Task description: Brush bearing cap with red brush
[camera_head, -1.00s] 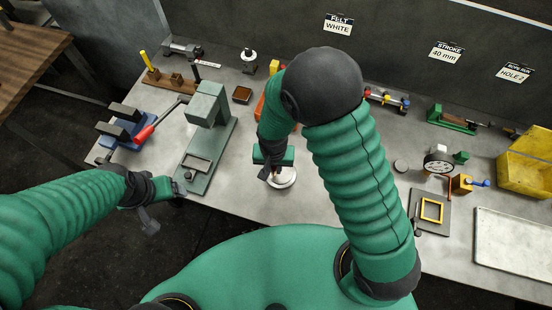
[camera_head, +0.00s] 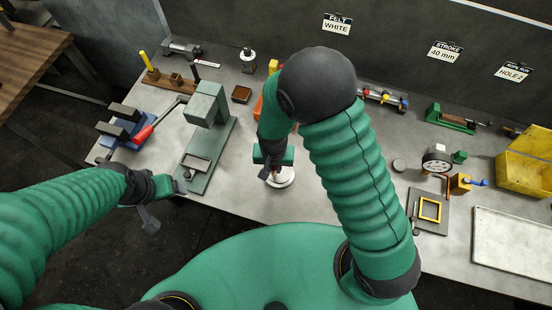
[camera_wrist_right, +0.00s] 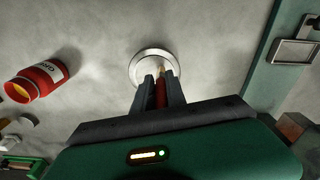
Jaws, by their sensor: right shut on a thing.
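The bearing cap looks like a round, pale metal disc (camera_head: 284,180) lying on the bench; in the right wrist view its shiny rim (camera_wrist_right: 140,65) shows ahead of the fingers. My right gripper (camera_head: 268,172) is above the disc's left part. It is shut on the red brush (camera_wrist_right: 161,92), whose red handle shows between the dark fingers and whose tan tip points at the disc. I cannot tell whether the tip touches it. My left gripper (camera_head: 149,220) hangs by the bench's front left edge, with nothing seen in it; its jaw state is unclear.
A green press (camera_head: 204,120) stands left of my right gripper. A red jar (camera_wrist_right: 40,78) lies on the bench in the right wrist view. A dial gauge (camera_head: 437,163), a yellow bin (camera_head: 526,165) and a white tray (camera_head: 512,240) are at the right. Bench around the disc is clear.

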